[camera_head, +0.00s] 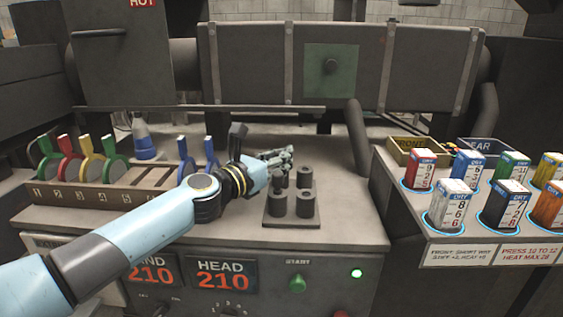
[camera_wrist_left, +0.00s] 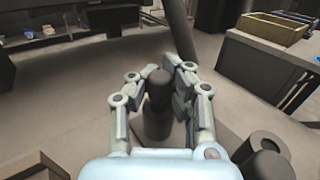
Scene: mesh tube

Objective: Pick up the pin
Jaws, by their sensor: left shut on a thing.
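The pin (camera_wrist_left: 158,88) is a dark grey rounded peg between my left gripper's fingers in the left wrist view. It stands roughly upright above a wider dark cylinder (camera_wrist_left: 157,126); I cannot tell whether it is still seated there. My left gripper (camera_wrist_left: 160,82) is shut on the pin. In the head view the left gripper (camera_head: 279,160) is at the back left of a dark block with several short cylinders (camera_head: 305,203), and its fingers hide the pin. My right gripper is not in view.
A rack (camera_head: 95,196) with coloured levers stands at the left, near a blue-grey cone (camera_head: 144,142). Numbered coloured boxes (camera_head: 452,205) and two bins (camera_head: 412,152) are on the right panel. A dark pipe (camera_head: 358,130) rises behind the block.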

